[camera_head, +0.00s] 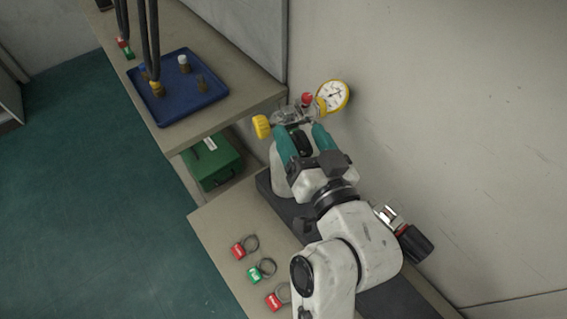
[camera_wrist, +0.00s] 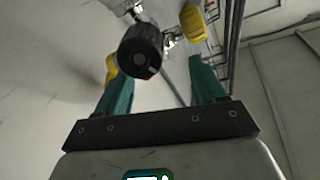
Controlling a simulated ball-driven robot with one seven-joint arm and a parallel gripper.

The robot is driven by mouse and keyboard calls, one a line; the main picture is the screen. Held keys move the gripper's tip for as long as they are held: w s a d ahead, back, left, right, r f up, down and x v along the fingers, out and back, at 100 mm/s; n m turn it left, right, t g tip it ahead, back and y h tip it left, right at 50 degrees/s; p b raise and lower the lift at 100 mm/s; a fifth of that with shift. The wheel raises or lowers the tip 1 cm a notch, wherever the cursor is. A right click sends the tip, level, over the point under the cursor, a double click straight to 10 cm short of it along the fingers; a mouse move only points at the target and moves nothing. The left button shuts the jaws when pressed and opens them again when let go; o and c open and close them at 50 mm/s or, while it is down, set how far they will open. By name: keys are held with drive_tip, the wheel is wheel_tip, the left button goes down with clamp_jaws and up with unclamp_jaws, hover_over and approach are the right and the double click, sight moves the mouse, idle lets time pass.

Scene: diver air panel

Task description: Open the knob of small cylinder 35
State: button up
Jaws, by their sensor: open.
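My gripper (camera_head: 303,134) is open, its two teal fingers pointing at the valve near the wall. In the wrist view a black round knob (camera_wrist: 140,50) lies ahead of and between the fingers of my gripper (camera_wrist: 160,78); I cannot see contact. In the head view the black knob (camera_head: 302,141) shows partly between the fingers. A white cylinder (camera_head: 284,181) stands below, partly hidden by my gripper. No number is readable on it. A yellow knob (camera_head: 262,126) sticks out left of the valve and also shows in the wrist view (camera_wrist: 193,23).
A yellow-rimmed gauge (camera_head: 333,96) and red knob (camera_head: 307,99) sit just beyond the fingers. Another black knob (camera_head: 416,244) is right of my arm. A blue tray (camera_head: 205,99) holds small bottles on the upper bench. Red and green tags (camera_head: 254,273) lie below; a green box (camera_head: 212,160) is between.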

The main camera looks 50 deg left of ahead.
drive_tip(key=s+d+r+p, duration=0.3)
drive_tip(key=s+d+r, duration=0.4)
drive_tip(key=s+r, duration=0.2)
drive_tip(key=shift+s+d+r+p, duration=0.15)
drive_tip(key=shift+s+r+p, duration=0.15)
drive_tip(key=shift+s, duration=1.1)
